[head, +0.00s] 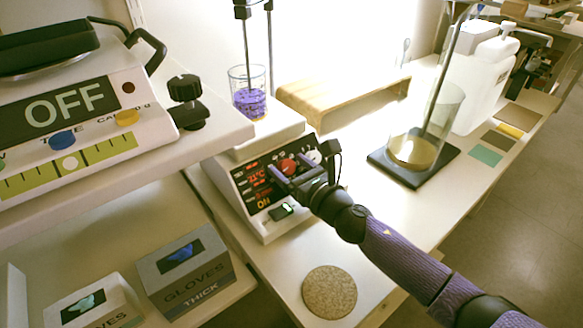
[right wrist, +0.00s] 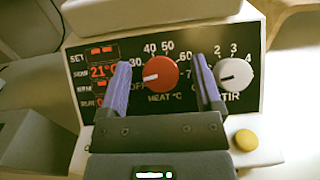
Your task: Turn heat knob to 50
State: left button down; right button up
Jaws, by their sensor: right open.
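The red heat knob (right wrist: 160,76) is on the black front panel of a white hotplate stirrer (head: 262,222), with a scale around it. Its white mark points left, near OFF and below the 30; the 50 is above the knob. My right gripper (right wrist: 162,62) is open, with one purple finger on each side of the knob. I cannot tell whether the fingers touch it. In the head view the gripper (head: 293,178) is at the panel, and the red knob (head: 287,165) shows partly behind it. My left gripper is not in view.
The white stir knob (right wrist: 236,73) is just right of the right finger. A yellow button (right wrist: 246,140) is below it. A beaker of purple contents (head: 249,103) stands on the stirrer. A wooden stand (head: 340,98) and a cork disc (head: 329,291) are nearby.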

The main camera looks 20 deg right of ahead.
jog(key=c, duration=0.3)
grip_shut()
